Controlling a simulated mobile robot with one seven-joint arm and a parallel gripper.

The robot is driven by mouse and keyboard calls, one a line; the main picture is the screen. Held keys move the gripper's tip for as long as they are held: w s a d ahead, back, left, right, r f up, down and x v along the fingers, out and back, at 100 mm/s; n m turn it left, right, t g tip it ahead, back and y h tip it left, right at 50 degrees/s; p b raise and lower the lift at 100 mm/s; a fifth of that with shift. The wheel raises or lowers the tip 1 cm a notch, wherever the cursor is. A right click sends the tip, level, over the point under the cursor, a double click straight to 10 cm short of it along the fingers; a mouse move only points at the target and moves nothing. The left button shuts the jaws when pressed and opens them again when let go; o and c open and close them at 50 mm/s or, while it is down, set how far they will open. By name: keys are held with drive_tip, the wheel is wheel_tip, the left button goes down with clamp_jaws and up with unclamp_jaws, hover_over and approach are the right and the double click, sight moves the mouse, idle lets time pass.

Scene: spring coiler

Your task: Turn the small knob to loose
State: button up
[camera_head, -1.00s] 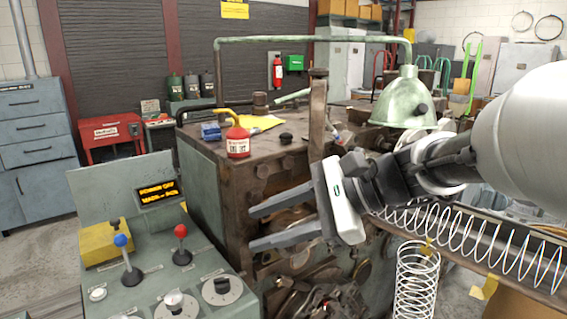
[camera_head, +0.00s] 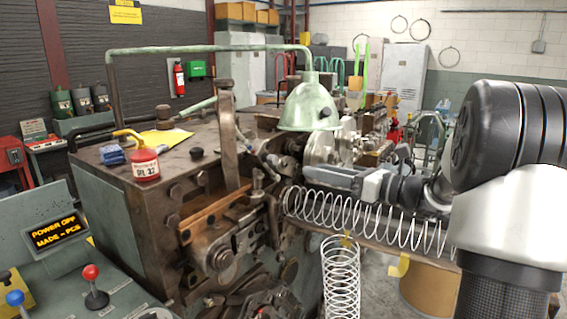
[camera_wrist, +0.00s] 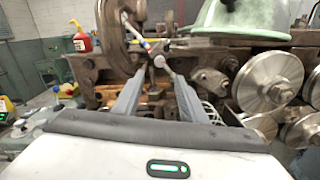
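My gripper (camera_head: 305,172) points left at the coiling machine (camera_head: 150,215), just below the green lamp shade. In the wrist view its two fingers (camera_wrist: 157,78) stand apart. A small round pale knob-like end (camera_wrist: 159,61) on a thin rod shows between and beyond the fingertips; I cannot tell its setting or whether it is the task's small knob. No contact with it is clear. On the control panel (camera_head: 62,280), a red-topped lever (camera_head: 91,272) and a blue-topped lever (camera_head: 15,298) show. The panel's lower part is cut off by the frame.
The green lamp shade (camera_head: 309,108) hangs above my gripper. A long wire spring (camera_head: 370,222) lies below it, and an upright coil (camera_head: 340,285) stands in front. A red oil can (camera_head: 145,166) is on the machine top. Metal rollers (camera_wrist: 268,82) are on the right in the wrist view.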

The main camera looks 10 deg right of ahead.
sight(276, 161)
drive_tip(key=x, duration=1.1)
clamp_jaws()
drive_tip(key=shift+f, duration=0.1)
